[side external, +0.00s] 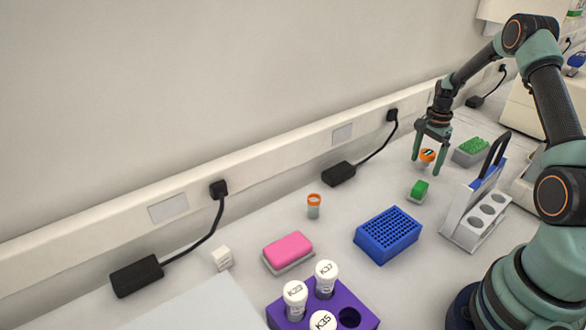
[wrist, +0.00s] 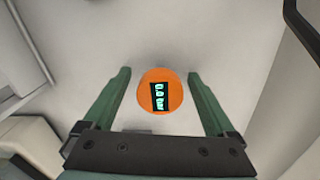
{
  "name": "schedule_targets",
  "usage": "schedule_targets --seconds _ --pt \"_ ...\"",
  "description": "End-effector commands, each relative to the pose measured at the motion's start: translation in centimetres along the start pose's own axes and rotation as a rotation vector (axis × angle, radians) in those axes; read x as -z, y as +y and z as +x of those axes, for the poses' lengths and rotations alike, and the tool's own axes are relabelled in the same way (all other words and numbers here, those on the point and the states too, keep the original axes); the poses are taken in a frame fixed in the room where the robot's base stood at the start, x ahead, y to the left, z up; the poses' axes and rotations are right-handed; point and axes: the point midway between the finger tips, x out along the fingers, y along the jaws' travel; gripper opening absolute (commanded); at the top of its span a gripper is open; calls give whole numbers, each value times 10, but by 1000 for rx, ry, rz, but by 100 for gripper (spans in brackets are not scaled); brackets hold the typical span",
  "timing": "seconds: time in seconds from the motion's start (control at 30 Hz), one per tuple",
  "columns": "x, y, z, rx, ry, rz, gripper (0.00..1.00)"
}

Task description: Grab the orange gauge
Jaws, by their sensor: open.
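The orange gauge (wrist: 146,92) is a round orange disc with a dark display and green digits. In the wrist view it sits between the two fingers of my gripper (wrist: 160,90), with a gap on both sides. The gripper points down, open and empty, around or just above the gauge. I cannot tell the exact height of the fingertips over the bench.
A grey holder (side external: 463,228) with a black handle stands to the right. A blue rack (side external: 388,240), an orange-capped vial (side external: 313,207) and a pink-topped box (side external: 288,252) are farther left.

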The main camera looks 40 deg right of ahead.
Motion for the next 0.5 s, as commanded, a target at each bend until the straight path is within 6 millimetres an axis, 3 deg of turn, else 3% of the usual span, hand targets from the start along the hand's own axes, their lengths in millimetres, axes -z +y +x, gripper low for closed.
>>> schedule_targets --seconds 0.03,0.23,0.5 --pt "0 0 0 0 0 0 80" --pt "0 0 0 0 0 0 3" --pt "0 0 -1 0 0 0 0"
